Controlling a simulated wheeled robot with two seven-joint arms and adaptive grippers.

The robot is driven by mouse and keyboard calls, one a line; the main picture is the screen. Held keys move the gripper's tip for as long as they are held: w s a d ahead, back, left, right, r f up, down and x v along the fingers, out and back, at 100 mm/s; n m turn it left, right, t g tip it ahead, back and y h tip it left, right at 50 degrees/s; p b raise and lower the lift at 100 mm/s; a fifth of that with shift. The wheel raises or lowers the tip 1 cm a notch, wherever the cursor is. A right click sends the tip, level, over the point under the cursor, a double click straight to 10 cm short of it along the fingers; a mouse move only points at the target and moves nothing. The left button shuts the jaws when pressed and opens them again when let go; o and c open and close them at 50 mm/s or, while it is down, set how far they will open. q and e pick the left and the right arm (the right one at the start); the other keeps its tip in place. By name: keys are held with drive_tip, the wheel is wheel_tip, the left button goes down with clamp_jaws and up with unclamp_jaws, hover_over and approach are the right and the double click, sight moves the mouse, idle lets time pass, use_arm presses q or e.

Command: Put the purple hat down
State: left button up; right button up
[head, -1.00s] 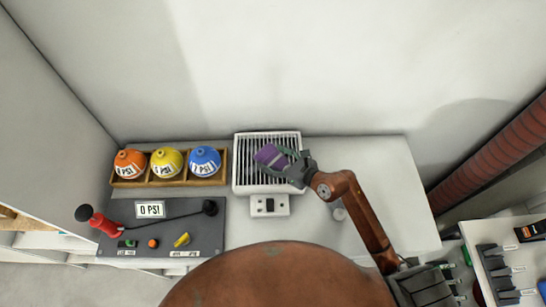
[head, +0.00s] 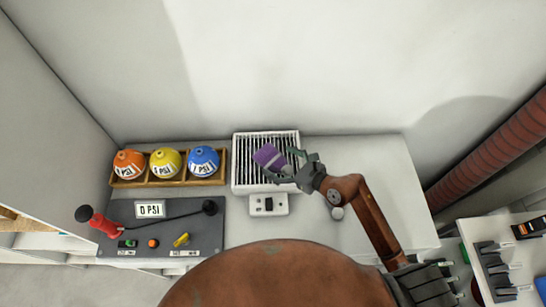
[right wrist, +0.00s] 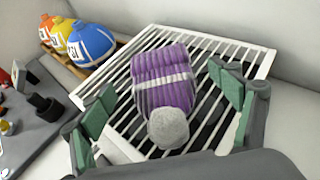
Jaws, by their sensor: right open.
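The purple hat (head: 268,156), with a white stripe and a grey pompom, lies on the white slatted grille (head: 239,176) in the head view. In the right wrist view the green-padded fingers of this gripper (right wrist: 165,115) stand apart from the hat, with gaps on both sides. My left gripper is not in view.
A wooden rack (head: 187,182) holds orange, yellow and blue balls left of the grille. A grey control panel (head: 190,235) with a red-handled lever stands in front of it. A small switch box (head: 283,205) adjoins the grille. The counter right of the grille is mostly clear.

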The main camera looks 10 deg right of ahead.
drive_tip(key=v, duration=0.8)
idle(1.1)
